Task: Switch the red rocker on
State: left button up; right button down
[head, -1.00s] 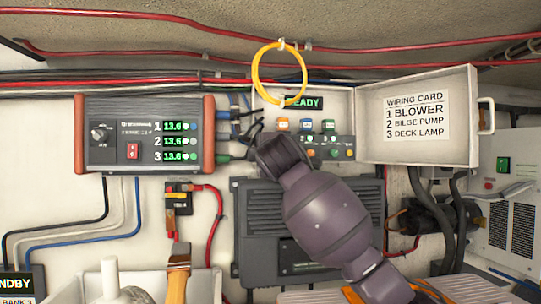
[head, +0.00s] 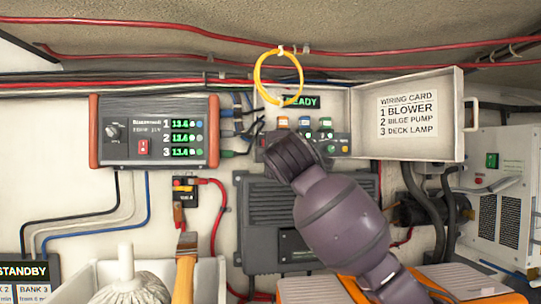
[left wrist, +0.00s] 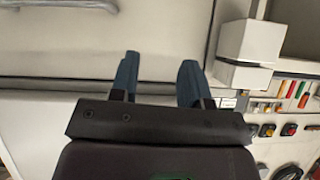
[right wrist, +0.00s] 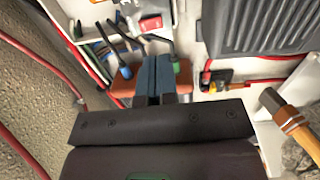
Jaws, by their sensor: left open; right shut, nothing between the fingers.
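The red rocker (head: 143,147) is on the front of a grey box (head: 154,158) with orange-red end caps, below and right of a round knob (head: 113,132). Green numbers are lit on the box. I cannot tell the rocker's position. My right arm comes in from the lower right in the head view, its wrist right of the box, hiding its fingers. My left gripper (left wrist: 158,72) is open and empty before a pale surface.
An open panel with coloured switches (head: 304,123) is behind my right wrist, its lid (head: 360,115) swung right. A yellow cable loop (head: 278,78) hangs above. Plugs and cables (head: 242,125) stick out right of the box. A brush (head: 185,265) stands in a white bin (head: 216,283) below.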

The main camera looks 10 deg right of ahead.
pick_arm(q)
jog(key=shift+w+d+b, duration=0.1)
jog(key=shift+w+b, duration=0.35)
jog(key=shift+b, duration=0.05)
pick_arm(e)
jog(key=s, duration=0.5)
jog(key=shift+s+f, duration=0.1)
jog(key=shift+s, duration=0.05)
pick_arm(q)
jog(key=shift+s, duration=0.1)
pick_arm(e)
jog(key=shift+a, duration=0.1)
jog(key=shift+s+f, duration=0.1)
